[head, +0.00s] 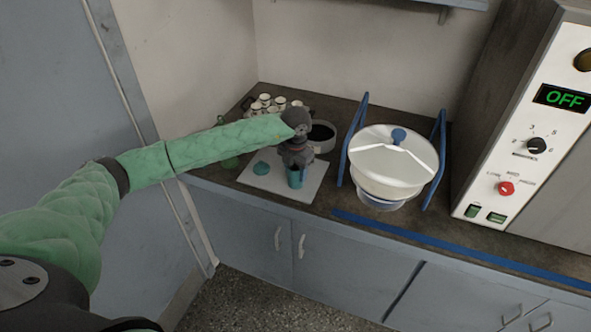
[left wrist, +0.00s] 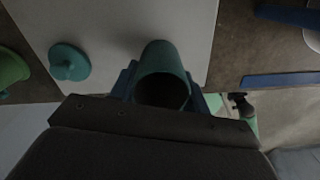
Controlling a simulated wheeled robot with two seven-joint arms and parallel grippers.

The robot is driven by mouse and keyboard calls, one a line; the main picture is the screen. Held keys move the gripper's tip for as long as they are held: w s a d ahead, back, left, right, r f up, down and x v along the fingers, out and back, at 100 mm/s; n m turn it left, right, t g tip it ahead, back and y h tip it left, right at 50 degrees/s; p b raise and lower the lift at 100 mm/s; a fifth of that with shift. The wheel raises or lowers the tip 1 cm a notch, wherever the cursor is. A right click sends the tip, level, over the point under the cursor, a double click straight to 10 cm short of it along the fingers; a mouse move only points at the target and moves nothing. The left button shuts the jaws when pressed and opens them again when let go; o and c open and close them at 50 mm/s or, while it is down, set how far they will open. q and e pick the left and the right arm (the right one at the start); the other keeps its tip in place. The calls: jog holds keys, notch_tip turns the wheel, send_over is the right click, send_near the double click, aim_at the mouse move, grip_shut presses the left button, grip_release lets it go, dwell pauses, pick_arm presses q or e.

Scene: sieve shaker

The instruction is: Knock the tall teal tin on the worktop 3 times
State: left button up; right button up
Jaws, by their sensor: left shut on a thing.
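The tall teal tin (head: 295,178) is in my left gripper (head: 296,170), over the white board on the worktop. In the left wrist view the tin (left wrist: 162,62) sits between the blue fingers (left wrist: 163,85), its open mouth toward the camera and its inside dark. I cannot tell whether its base touches the board. A teal lid with a knob (head: 262,168) lies on the board to the left of the tin; it also shows in the left wrist view (left wrist: 69,62). My right gripper is not in view.
The white board (head: 310,190) lies on the dark worktop (head: 335,195). A dark-filled bowl (head: 322,136) and several small white cups (head: 265,99) stand behind. A white lidded sieve (head: 393,165) between blue posts stands right, beside a machine reading OFF (head: 565,98). A green item (head: 230,161) is left.

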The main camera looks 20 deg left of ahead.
pick_arm(q)
jog(key=shift+f, duration=0.65)
jog(key=shift+c, duration=0.4)
jog(key=shift+s, duration=0.1)
jog(key=shift+c, duration=1)
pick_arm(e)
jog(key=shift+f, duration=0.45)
pick_arm(q)
jog(key=shift+r+p, duration=0.35)
jog(key=shift+r, duration=1.75)
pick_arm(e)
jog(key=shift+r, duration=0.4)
